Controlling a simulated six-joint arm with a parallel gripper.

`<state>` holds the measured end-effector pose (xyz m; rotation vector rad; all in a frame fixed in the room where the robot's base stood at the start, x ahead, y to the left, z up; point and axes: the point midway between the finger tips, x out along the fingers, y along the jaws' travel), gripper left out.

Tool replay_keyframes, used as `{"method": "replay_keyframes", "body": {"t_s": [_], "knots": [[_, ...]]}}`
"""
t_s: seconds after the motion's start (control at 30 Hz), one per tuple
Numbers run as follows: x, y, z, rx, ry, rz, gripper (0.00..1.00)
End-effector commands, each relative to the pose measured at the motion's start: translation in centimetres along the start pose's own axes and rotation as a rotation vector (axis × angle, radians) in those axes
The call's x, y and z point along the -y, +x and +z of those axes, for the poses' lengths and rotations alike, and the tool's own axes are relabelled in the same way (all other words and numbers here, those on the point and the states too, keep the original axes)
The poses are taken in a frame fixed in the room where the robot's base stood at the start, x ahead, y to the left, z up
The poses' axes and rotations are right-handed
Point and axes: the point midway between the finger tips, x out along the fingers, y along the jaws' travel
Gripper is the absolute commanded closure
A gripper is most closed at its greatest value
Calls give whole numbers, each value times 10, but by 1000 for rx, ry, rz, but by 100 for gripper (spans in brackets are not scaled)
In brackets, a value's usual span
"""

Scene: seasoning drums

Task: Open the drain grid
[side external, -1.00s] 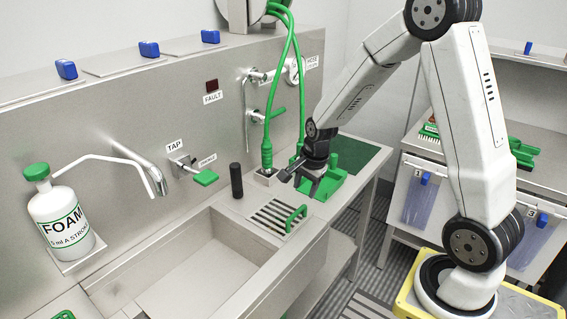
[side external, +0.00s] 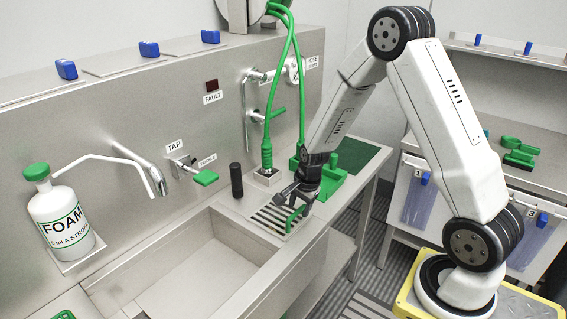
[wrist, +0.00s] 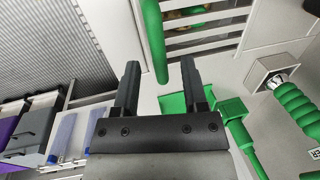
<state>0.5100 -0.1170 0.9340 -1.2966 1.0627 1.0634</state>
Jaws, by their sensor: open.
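The drain grid (side external: 265,217) is a slotted metal plate lying flat in the steel counter, right of the sink basin. Its green bar handle (side external: 292,222) stands at its right side, partly covered by my gripper (side external: 292,199). In the wrist view the grid's bars (wrist: 210,29) run across the top. The green handle (wrist: 153,38) reaches down to between the tips of my gripper (wrist: 160,66). The fingers are apart on either side of it. I cannot tell whether either finger touches it. Something brownish shows between the bars.
A black cylinder (side external: 236,180) stands left of the grid. A green hose (side external: 267,155) rises from a square socket behind it. A green holder (side external: 332,185) sits to the right. The sink basin (side external: 190,270) is empty. A foam bottle (side external: 62,222) stands at far left.

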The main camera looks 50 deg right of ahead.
Motion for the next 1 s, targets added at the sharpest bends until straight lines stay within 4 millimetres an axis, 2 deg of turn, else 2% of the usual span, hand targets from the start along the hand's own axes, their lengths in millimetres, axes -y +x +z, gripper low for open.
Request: {"method": "replay_keyframes", "body": {"t_s": [0.4,0.43,0.6,1.0], "knots": [[0,5,0,0,1,0,45],[0,5,0,0,1,0,48],[0,5,0,0,1,0,100],[0,5,0,0,1,0,100]]}}
